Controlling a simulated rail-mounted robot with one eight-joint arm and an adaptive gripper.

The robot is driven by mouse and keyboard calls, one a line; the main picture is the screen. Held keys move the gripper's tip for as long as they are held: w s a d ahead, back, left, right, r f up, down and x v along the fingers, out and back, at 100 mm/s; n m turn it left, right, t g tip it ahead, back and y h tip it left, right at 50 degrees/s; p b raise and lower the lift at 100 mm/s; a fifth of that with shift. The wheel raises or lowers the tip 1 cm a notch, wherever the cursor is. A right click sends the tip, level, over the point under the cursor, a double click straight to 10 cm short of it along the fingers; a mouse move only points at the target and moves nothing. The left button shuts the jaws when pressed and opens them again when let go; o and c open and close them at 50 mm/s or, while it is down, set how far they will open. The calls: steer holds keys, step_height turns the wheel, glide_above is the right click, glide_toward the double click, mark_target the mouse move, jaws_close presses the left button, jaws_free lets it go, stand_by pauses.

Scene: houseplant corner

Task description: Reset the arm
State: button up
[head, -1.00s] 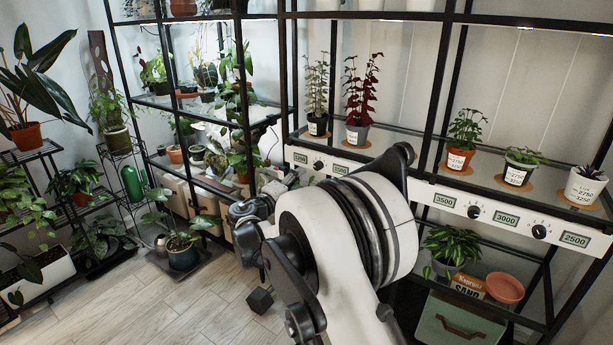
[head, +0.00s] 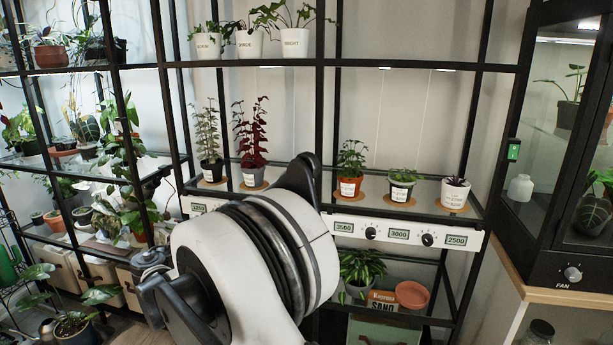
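My own white and black arm fills the lower middle of the head view, folded up close to the camera. A grey joint of it shows at its left side. My gripper's fingers do not show; they are out of view or hidden behind the arm. The arm stands in front of the shelf with potted plants and covers part of its dial panel (head: 399,234). No held object is visible.
The black shelf holds a red-leaved plant (head: 251,139), a terracotta pot (head: 349,187) and other labelled pots. White pots (head: 295,42) stand above. A glass cabinet (head: 570,140) with a fan knob (head: 572,273) is at right. A low plant (head: 72,325) stands at lower left.

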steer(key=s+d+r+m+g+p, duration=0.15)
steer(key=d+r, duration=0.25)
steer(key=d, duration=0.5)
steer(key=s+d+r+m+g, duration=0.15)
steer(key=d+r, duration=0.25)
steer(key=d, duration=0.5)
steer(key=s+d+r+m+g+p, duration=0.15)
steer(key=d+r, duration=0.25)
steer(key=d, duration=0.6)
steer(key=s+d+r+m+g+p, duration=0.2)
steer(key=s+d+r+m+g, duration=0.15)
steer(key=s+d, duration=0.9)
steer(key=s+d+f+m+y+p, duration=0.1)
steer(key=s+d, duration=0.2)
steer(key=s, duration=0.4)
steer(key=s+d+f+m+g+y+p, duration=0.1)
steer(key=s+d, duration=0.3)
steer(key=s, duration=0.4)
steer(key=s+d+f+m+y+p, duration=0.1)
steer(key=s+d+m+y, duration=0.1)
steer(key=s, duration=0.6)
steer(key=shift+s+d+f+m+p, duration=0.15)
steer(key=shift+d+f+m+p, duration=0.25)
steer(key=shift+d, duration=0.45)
